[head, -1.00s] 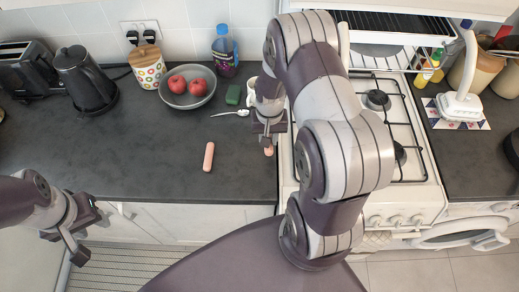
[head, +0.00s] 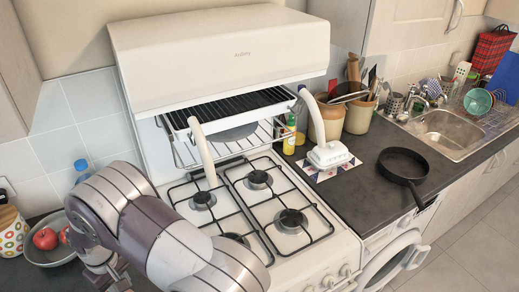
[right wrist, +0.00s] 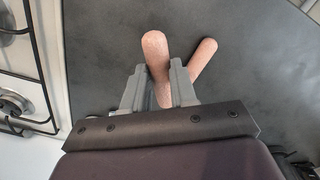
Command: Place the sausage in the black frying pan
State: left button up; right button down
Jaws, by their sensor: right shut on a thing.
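The black frying pan (head: 403,164) sits on the dark counter to the right of the stove in the head view, its handle toward the front. My right gripper (right wrist: 158,72) is shut on a pink sausage (right wrist: 156,52), which sticks out past the fingertips. A second sausage (right wrist: 204,57) lies on the counter beyond and to the right of the held one. My right arm shows at the lower left of the head view, but the held sausage is not visible there. My left gripper is out of view.
The gas stove (head: 262,205) with its raised grill (head: 225,115) lies between my right arm and the pan. The sink (head: 447,130) is farther right.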

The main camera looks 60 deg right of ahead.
aim_at(394, 167)
jog(key=k+l, duration=0.25)
jog(key=k+l+z, duration=0.15)
jog(key=l, duration=0.3)
jog(key=k+l, duration=0.3)
jog(key=k+l+z, duration=0.1)
jog(key=k+l, duration=0.15)
jog(key=l, duration=0.15)
jog(key=k+l+z, duration=0.1)
jog(key=l, duration=0.3)
jog(key=k+l, duration=0.3)
jog(key=i+l, duration=0.1)
jog(key=l, duration=0.35)
jog(key=i+l+z, duration=0.1)
jog(key=l, duration=0.3)
jog(key=i+l+z, duration=0.1)
jog(key=l, duration=0.35)
jog(key=i+l, duration=0.15)
jog(key=l, duration=0.25)
